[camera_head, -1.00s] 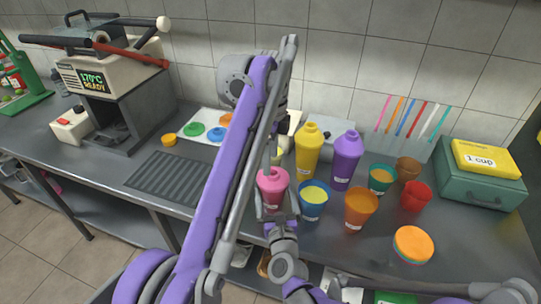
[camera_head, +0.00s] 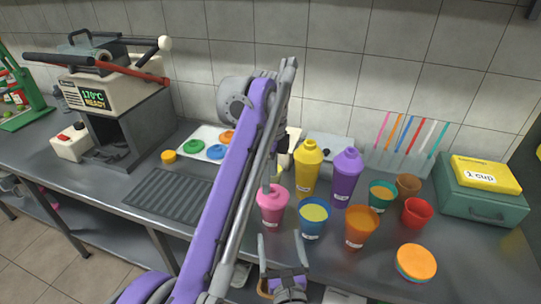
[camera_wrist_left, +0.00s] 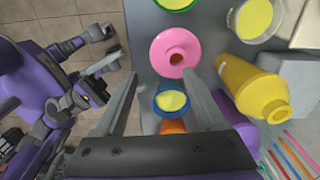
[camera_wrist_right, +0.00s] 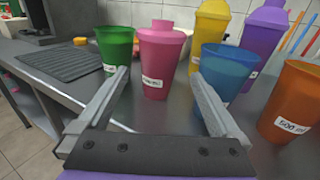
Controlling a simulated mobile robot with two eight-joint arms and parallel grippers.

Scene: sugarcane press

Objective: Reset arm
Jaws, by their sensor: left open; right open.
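My left gripper (camera_wrist_left: 156,66) is open and empty, pointing down above the pink shaker (camera_wrist_left: 175,52); in the head view my left arm hides most of it. The pink shaker stands upright on the counter and also shows in the head view (camera_head: 272,207). My right gripper (camera_head: 281,240) is open and empty, in front of the pink shaker and the blue cup (camera_head: 313,220). In the right wrist view its fingers (camera_wrist_right: 158,75) point toward the pink shaker (camera_wrist_right: 160,62), with a gap between them.
A yellow shaker (camera_head: 306,168), a purple shaker (camera_head: 345,180), an orange cup (camera_head: 360,228) and a red cup (camera_head: 416,213) crowd the right. A green cup (camera_wrist_right: 115,48) stands beside the pink shaker. The press (camera_head: 110,105) is at left.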

